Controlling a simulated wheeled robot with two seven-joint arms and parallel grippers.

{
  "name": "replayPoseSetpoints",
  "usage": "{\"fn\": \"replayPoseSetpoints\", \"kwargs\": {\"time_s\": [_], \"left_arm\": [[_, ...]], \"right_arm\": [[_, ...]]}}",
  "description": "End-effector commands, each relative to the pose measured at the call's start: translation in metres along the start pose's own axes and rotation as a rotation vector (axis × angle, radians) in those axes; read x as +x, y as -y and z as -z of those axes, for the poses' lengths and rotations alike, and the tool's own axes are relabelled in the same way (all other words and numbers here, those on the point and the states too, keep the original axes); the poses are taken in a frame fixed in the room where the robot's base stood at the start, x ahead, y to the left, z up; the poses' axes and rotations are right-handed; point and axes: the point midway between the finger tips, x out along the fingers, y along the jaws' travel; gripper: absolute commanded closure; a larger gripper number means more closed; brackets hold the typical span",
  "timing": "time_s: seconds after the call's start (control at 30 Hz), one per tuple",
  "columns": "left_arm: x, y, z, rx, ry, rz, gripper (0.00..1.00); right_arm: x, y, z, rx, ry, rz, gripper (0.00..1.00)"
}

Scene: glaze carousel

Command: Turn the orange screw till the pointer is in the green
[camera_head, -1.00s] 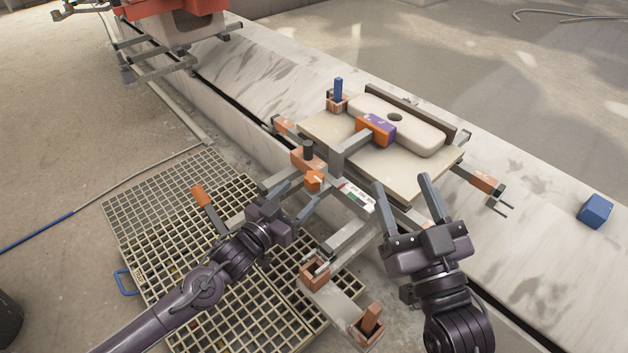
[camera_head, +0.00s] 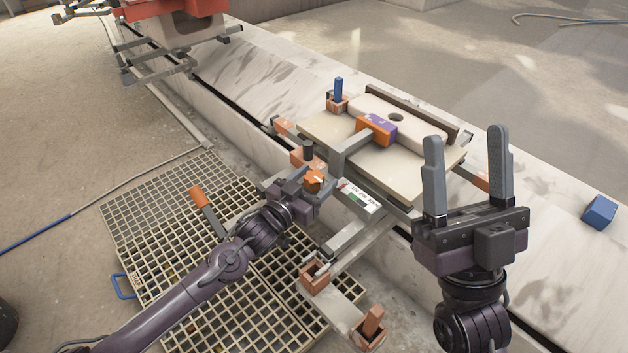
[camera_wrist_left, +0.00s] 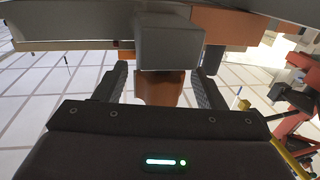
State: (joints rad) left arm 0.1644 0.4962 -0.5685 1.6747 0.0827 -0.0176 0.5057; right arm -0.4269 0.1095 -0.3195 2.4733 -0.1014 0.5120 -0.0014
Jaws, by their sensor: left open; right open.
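The orange screw (camera_head: 314,180) is at the near left side of the carousel's grey frame. My left gripper (camera_head: 309,177) is open, its fingers on either side of the screw. In the left wrist view an orange-brown piece (camera_wrist_left: 158,88) shows between the two open fingers, below a grey block; I cannot tell whether they touch it. The white scale (camera_head: 360,197), with a green patch and a red mark, lies just right of the screw. The pointer is too small to place on it. My right gripper (camera_head: 466,142) is open and empty, fingers up, at the right.
A cream board (camera_head: 318,128) carries a pale block with an orange and purple clamp (camera_head: 376,130). A blue peg (camera_head: 339,90) stands behind. An orange-handled tool (camera_head: 197,197) lies over the floor grating (camera_head: 150,215). A blue cube (camera_head: 599,211) sits far right.

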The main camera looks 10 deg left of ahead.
Motion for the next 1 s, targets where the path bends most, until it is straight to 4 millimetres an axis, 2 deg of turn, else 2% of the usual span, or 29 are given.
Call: {"fn": "replayPoseSetpoints", "kwargs": {"time_s": [0.1,0.43,0.73,0.83,1.0], "left_arm": [[0.0,0.0,0.0,0.0,0.0,0.0,0.37],[0.0,0.0,0.0,0.0,0.0,0.0,0.8],[0.0,0.001,0.0,0.002,0.001,-0.039,0.8],[0.0,0.001,0.0,0.002,0.002,-0.084,0.8],[0.0,0.002,0.001,0.003,0.001,-0.201,0.8]], "right_arm": [[0.0,0.0,0.0,0.0,0.0,0.0,0.42],[0.0,0.0,0.0,-0.001,0.001,-0.001,0.42],[0.001,0.0,-0.005,-0.001,0.033,0.0,0.42],[-0.005,0.0,-0.023,0.005,0.114,-0.004,0.42],[-0.009,0.0,-0.038,0.007,0.19,-0.006,0.42]]}}
